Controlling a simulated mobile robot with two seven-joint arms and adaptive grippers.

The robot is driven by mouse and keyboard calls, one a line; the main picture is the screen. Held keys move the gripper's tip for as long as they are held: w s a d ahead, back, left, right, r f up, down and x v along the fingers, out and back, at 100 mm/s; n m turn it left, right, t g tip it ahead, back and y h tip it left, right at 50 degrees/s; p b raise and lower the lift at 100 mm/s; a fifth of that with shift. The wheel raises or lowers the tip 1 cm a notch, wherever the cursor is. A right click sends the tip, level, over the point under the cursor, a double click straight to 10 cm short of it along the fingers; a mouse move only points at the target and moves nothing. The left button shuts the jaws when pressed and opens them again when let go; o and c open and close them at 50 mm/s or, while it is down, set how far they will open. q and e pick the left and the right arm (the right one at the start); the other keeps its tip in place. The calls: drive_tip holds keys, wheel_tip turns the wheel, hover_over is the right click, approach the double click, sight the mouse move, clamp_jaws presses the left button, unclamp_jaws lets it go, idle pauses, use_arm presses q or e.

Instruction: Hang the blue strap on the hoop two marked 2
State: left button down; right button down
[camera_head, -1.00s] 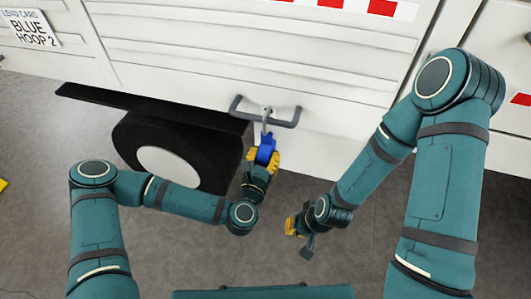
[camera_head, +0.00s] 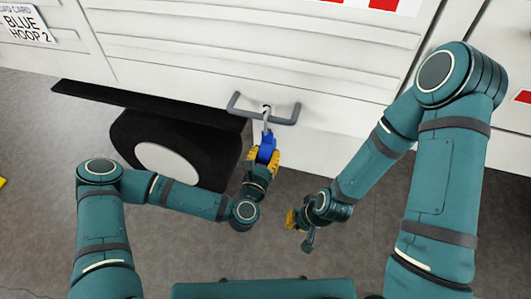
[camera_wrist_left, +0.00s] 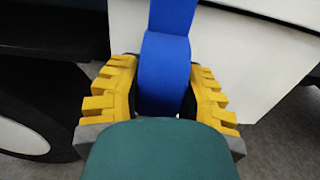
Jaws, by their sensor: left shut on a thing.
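My left gripper (camera_head: 262,158) is shut on the blue strap (camera_head: 266,149), just below the grey hoop (camera_head: 289,122) on the white vehicle side. The strap's pale metal hook (camera_head: 266,120) points up and overlaps the middle of the hoop's bar; I cannot tell whether it is around the bar or only in front of it. The left wrist view shows the blue strap (camera_wrist_left: 165,70) upright between the yellow fingers. No number on the hoop is readable. My right gripper (camera_head: 298,222) hangs lower right, away from the strap; its jaw state is unclear.
A white card (camera_head: 24,24) at upper left reads BLUE HOOP 2. A black wheel (camera_head: 170,160) under a dark ledge (camera_head: 150,108) is left of my left gripper. White panels (camera_head: 250,60) rise behind the hoop. The grey floor (camera_head: 350,262) is open below.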

use_arm(q)
drive_tip(key=c, duration=0.6)
unclamp_jaws()
drive_tip(key=shift+s, duration=0.1)
drive_tip(key=v, duration=0.7)
drive_tip(key=shift+s, duration=0.1)
drive_tip(key=s+f+m+g+h, duration=0.1)
drive_tip(key=s+f+m+g, duration=0.15)
drive_tip(key=m, duration=0.35)
drive_tip(key=s+d+f+m+g+h, duration=0.1)
drive_tip(key=f+m+g, duration=0.3)
drive_tip(key=m, duration=0.2)
drive_tip(key=s+f+m+g+h, duration=0.1)
drive_tip(key=s+f+m+g, duration=0.2)
drive_tip(key=m, duration=0.4)
drive_tip(key=s+a+f+m+g+y, duration=0.2)
drive_tip(key=a+m+g+y, duration=0.2)
drive_tip(key=a+m, duration=0.6)
drive_tip(key=shift+s+a+m+g+y, duration=0.3)
drive_tip(key=shift+m+g+y, duration=0.1)
drive_tip(key=shift+m+g, duration=0.55)
